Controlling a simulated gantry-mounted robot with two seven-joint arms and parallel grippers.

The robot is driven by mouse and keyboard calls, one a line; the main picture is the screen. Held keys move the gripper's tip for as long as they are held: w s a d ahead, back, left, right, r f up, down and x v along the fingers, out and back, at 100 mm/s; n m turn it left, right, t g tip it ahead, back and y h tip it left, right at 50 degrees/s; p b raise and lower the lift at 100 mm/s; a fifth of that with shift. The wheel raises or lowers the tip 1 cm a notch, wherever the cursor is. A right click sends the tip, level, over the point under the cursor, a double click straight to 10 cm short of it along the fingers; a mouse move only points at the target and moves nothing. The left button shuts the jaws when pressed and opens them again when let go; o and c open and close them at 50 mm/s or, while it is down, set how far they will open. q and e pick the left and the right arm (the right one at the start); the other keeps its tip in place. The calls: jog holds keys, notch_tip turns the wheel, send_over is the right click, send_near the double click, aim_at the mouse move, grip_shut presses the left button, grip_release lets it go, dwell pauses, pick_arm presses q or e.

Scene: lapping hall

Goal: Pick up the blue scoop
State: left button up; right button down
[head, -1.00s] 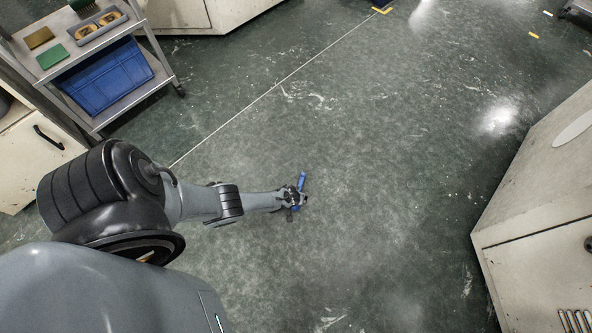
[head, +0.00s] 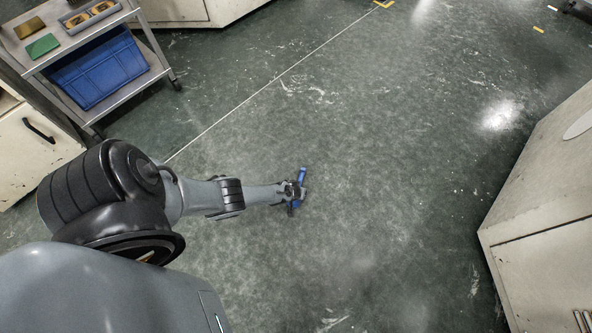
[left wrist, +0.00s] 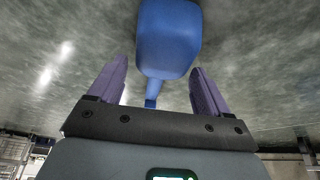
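The blue scoop (head: 302,174) is at the tip of my left arm in the head view, over the middle of the floor. In the left wrist view its broad blue scoop end (left wrist: 168,38) is large and close, and a narrow blue part runs down from it into the space between the fingers. My left gripper (head: 297,190) partly covers the scoop in the head view. Its two purple fingers (left wrist: 158,82) stand apart, with a visible gap on each side of the narrow part. I cannot tell whether the scoop touches the floor. My right gripper is not in view.
A metal cart (head: 150,75) at the upper left holds a blue crate (head: 98,72), a green block (head: 43,46) and a grey tray (head: 91,17). A pale cabinet (head: 545,235) stands at the right. The green floor (head: 400,150) between is clear.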

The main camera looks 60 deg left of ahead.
pick_arm(q)
jog(key=c, duration=0.8)
jog(key=shift+c, duration=0.2)
jog(key=shift+r, duration=0.15)
